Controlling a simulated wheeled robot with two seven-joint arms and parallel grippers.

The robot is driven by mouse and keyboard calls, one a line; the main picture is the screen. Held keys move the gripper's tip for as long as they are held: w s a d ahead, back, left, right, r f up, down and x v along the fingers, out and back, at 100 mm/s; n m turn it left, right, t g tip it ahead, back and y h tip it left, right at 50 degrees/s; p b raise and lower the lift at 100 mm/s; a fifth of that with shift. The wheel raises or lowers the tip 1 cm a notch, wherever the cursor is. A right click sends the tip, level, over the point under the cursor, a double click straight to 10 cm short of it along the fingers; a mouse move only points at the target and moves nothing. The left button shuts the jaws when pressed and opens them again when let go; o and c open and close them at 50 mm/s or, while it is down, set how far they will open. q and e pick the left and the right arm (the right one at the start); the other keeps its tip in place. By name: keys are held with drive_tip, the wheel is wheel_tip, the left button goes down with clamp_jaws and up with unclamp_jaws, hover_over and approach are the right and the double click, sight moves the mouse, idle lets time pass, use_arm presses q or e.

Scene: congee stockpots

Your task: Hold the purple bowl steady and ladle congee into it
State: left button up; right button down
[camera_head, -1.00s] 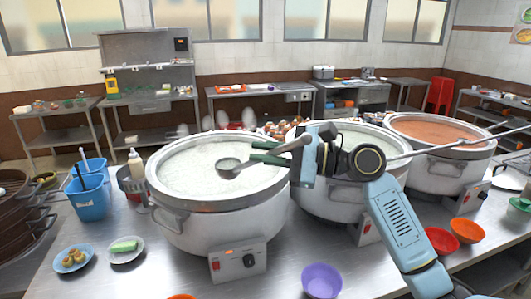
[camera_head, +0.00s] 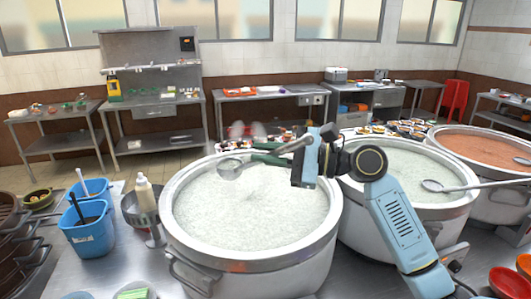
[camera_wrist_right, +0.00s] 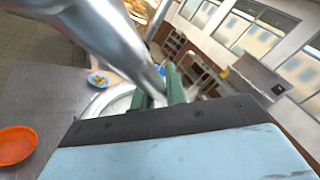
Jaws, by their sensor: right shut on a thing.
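My right gripper (camera_head: 272,153) is shut on the handle of a metal ladle (camera_head: 230,169). The ladle's head is above the far part of the nearest stockpot (camera_head: 180,250), which holds pale congee (camera_head: 250,210). I cannot tell whether the ladle's head holds congee. In the right wrist view the green fingers (camera_wrist_right: 158,90) are beside the thick metal handle (camera_wrist_right: 105,35), with the pot's rim beyond. The purple bowl is out of view in both current views. My left gripper is not in view.
A second pale-filled pot (camera_head: 400,205) stands at right with another ladle (camera_head: 450,187) over it, then a pot of reddish congee (camera_head: 490,148). Orange bowls (camera_head: 510,281) sit front right. Blue containers (camera_head: 88,232) and a bottle (camera_head: 144,194) stand left.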

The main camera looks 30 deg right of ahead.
drive_tip(key=w+f+m+g+h+p, duration=0.1)
drive_tip(key=w+m+g+h+p, duration=0.25)
drive_tip(key=w+p, duration=0.5)
drive_tip(key=s+f+n+t+y+b, duration=0.2)
drive_tip(key=s+f+t+b, duration=0.1)
drive_tip(key=s+f+b, duration=0.6)
drive_tip(key=shift+s+f+y+b, duration=0.35)
drive_tip(key=shift+f+b, duration=1.1)
drive_tip(key=shift+b, duration=1.75)
drive_tip(key=shift+n, duration=0.25)
